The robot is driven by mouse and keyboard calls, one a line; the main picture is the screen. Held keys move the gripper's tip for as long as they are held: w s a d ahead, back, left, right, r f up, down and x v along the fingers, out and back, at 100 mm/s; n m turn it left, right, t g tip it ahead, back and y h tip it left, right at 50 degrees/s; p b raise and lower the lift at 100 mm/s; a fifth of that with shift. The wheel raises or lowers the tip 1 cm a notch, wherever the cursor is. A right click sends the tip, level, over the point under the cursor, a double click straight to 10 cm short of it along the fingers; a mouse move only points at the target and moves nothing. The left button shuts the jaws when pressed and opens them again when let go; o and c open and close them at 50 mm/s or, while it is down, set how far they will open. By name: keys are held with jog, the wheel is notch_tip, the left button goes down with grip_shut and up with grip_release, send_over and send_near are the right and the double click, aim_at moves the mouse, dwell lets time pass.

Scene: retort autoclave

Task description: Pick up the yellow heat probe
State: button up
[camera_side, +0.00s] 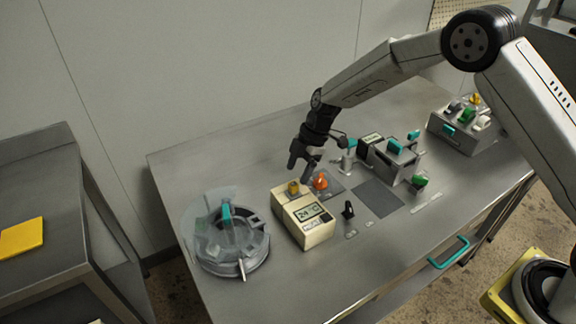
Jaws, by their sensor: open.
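A small yellow piece (293,187), which looks like the heat probe, stands at the back top of a beige box (305,221) with a temperature display. My gripper (300,173) points down just above and behind it, with the fingers apart and nothing seen between them. I cannot tell the exact gap between the fingertips and the yellow piece. An orange knob-like piece (320,181) sits just right of the gripper. Another small yellow piece (475,99) shows on a grey rack (463,138) at the back right.
A round, clear-lidded vessel (229,236) stands left of the beige box. A grey device with teal parts (394,160) stands to the right. The table's (185,172) back left is clear.

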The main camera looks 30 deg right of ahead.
aim_at(294, 183)
jog(key=shift+x, duration=2.65)
jog(key=shift+s+d, duration=0.1)
jog(key=shift+d, duration=0.05)
grip_shut()
